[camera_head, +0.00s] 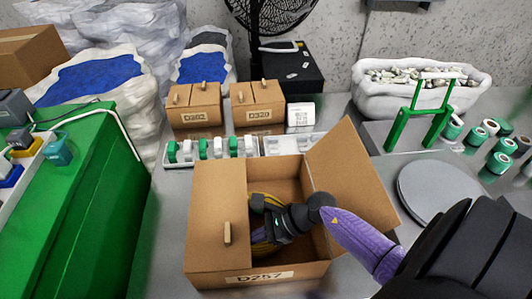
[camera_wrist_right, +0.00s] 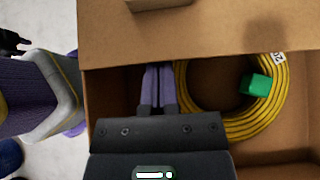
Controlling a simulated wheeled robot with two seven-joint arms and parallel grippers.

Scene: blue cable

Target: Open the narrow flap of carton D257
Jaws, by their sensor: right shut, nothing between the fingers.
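Carton D257 (camera_head: 258,278) stands on the table in front of me. Its right flap (camera_head: 352,175) stands raised and tilted outward. Its left flap (camera_head: 217,222), with a small wooden handle (camera_head: 227,232), lies flat over the left part of the opening. That flap also fills the top of the right wrist view (camera_wrist_right: 220,28). My right gripper (camera_head: 258,203) reaches into the opening from the right. Its fingers (camera_wrist_right: 157,88) are together and empty, with their tips close to the left flap's edge; I cannot tell whether they touch.
A yellow cable coil (camera_wrist_right: 195,115) with a green piece (camera_wrist_right: 256,85) lies inside the carton beside the fingers. Behind stand cartons D262 (camera_head: 194,112) and D320 (camera_head: 258,108) and a spool rack (camera_head: 290,146). A grey disc (camera_head: 440,188) lies right. A green bench (camera_head: 75,205) bounds the left.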

